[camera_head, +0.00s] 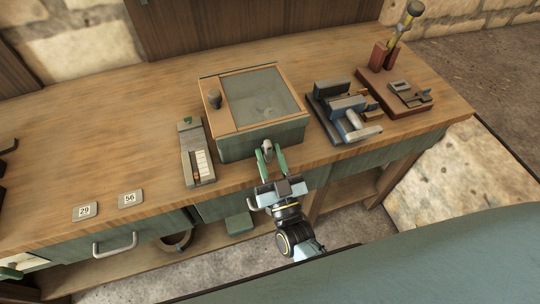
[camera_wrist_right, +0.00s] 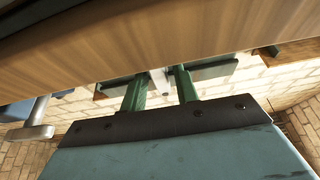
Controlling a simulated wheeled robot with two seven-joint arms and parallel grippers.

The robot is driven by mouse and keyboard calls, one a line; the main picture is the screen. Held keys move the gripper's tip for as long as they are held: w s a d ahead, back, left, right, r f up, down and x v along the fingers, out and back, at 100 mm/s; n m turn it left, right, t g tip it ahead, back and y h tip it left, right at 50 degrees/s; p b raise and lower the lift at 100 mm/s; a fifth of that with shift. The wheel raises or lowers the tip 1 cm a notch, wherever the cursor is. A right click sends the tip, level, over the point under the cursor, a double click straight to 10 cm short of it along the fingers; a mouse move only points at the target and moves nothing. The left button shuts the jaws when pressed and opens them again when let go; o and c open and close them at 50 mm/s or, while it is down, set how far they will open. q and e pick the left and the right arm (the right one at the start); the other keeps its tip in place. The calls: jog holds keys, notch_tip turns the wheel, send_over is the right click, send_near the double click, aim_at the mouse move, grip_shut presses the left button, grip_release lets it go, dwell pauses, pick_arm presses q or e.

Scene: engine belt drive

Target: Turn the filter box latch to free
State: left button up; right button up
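The filter box (camera_head: 235,147) stands near the front edge of the bench, with green walls and a wood-framed glass lid. Its latch (camera_head: 267,149) is a small pale metal piece on the front wall. My right gripper (camera_head: 268,160) reaches up from the front with its two green fingers apart, one on each side of the latch. In the right wrist view the latch (camera_wrist_right: 160,80) shows pale between the fingers (camera_wrist_right: 160,90), and I see no clear contact. The latch's exact angle is hard to tell.
A grey gauge-like block (camera_head: 198,158) lies left of the box. A metal vise-like fixture (camera_head: 345,112) stands to its right, with a red-brown stand (camera_head: 400,95) beyond. Number tags (camera_head: 130,198) lie at the left. A drawer handle (camera_head: 115,245) juts from the bench front.

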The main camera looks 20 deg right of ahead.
jog(key=shift+o, duration=0.5)
jog(key=b+v, duration=0.1)
jog(key=v, duration=1.2)
jog(key=shift+s, duration=0.2)
jog(key=shift+f, duration=0.1)
jog(key=s+d+f+n+g+y, duration=0.15)
jog(key=f+g, duration=0.25)
jog(key=f, duration=0.4)
jog(key=s+f+g, duration=0.2)
jog(key=f+g, duration=0.1)
jog(key=f, duration=0.6)
jog(key=s+f+n+g+y, duration=0.15)
jog(key=f+g, duration=0.25)
jog(key=f, duration=0.4)
jog(key=s+d+f+g+h, duration=0.2)
jog(key=s+d+f+g, duration=0.3)
jog(key=s, duration=0.5)
jog(key=s+d+f+g+h, duration=0.1)
jog(key=s+d+f+g, duration=0.4)
jog(key=s+f, duration=0.3)
jog(key=shift+s+d+f+m+h, duration=0.35)
jog(key=shift+s+d, duration=0.3)
jog(key=shift+s, duration=0.45)
